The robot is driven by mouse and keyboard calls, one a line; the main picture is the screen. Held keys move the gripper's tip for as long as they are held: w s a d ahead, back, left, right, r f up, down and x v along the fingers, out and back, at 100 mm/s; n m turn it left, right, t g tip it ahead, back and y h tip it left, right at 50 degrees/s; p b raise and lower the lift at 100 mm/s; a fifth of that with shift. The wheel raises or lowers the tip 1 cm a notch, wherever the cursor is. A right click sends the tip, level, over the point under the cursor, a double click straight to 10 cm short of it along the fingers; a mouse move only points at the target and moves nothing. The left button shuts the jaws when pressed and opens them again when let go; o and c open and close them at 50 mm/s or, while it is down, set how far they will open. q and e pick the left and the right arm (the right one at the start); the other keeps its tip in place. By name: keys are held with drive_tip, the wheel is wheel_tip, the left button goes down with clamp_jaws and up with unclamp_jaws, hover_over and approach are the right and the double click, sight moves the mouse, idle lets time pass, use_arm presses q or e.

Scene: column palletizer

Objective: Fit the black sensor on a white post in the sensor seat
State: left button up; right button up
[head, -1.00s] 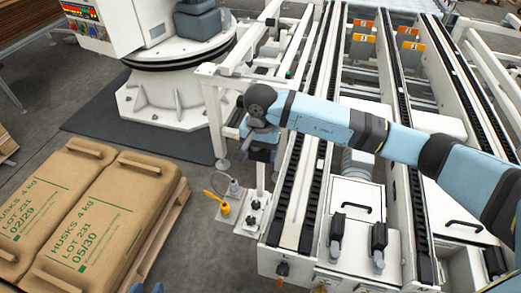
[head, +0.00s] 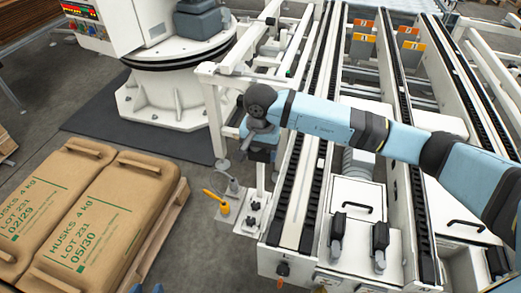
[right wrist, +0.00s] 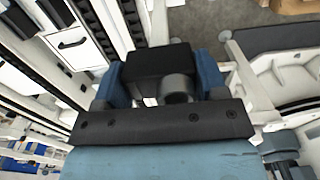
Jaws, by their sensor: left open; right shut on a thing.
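The black sensor (right wrist: 160,62) is a dark block between the two blue fingers of my right gripper (right wrist: 160,80) in the right wrist view. In the head view, my right gripper (head: 261,150) points down over the top of a white post (head: 260,178). My left gripper (head: 146,289) barely shows at the bottom edge of the head view, open and away from the post.
A yellow-handled lever (head: 216,197) stands on a small white plate left of the post. The white conveyor frame (head: 207,110) is close behind and to the right. Brown sacks (head: 75,210) lie on a pallet at the left. Grey floor lies between the sacks and the post.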

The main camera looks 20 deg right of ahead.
use_arm(q)
drive_tip(key=shift+f+b, duration=0.35)
drive_tip(key=shift+b, duration=0.3)
use_arm(e)
drive_tip(key=shift+f, duration=0.6)
drive_tip(key=o, duration=1.5)
drive_tip(key=shift+o, duration=0.2)
use_arm(q)
drive_tip(key=shift+r, duration=0.15)
use_arm(e)
wheel_tip(320, 180, up, 2)
drive_tip(key=shift+w+r, duration=0.1)
use_arm(q)
drive_tip(key=shift+r+p, duration=0.75)
use_arm(e)
wheel_tip(320, 180, up, 12)
drive_tip(key=shift+f, duration=0.2)
